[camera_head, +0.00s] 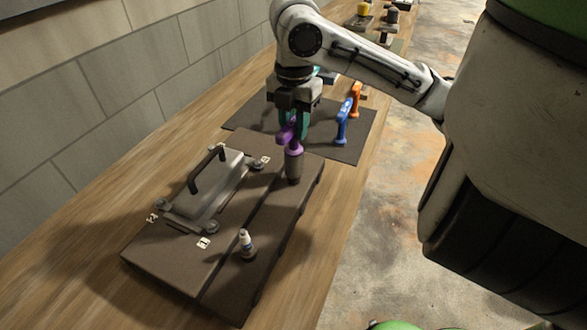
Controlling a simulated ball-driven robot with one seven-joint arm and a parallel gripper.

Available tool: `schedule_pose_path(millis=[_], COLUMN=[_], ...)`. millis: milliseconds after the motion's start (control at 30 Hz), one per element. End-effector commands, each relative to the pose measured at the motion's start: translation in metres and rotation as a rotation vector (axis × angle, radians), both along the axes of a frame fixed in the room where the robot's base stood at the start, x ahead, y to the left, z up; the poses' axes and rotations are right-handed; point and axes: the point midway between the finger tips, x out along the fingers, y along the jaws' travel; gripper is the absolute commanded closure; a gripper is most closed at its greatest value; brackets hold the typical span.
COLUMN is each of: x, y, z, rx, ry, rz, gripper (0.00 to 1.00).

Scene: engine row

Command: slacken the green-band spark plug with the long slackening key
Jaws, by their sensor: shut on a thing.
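My gripper (291,124), with teal fingers, is shut on the purple handle of a key (294,150). The key hangs upright, its grey socket pointing down at the far end of the brown engine block (225,268). The socket's lower end meets or nearly meets the block's right-hand strip; I cannot tell whether it touches or what is under it. A white spark plug (246,239) stands nearer on the same strip, apart from the key; its band colour is too small to tell. No green band is clearly visible.
A grey cover (203,200) with a dark handle and corner knobs sits on the block's left side, with small white labels around it. Blue (342,124) and orange (355,98) tools stand on the dark mat (352,150) behind. A block wall runs along the left.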

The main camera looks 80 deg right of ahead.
Motion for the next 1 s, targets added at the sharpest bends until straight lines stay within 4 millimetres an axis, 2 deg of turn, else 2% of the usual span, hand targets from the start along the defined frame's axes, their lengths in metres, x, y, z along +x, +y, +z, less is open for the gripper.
schedule_pose_path(millis=[467,1000], x=[-0.0001,-0.0005], y=[-0.0004,0.0006], z=[0.0026,0.006], rx=[-0.001,0.001], ry=[-0.001,0.0], rz=[-0.026,-0.687], gripper=[1.0,1.0])
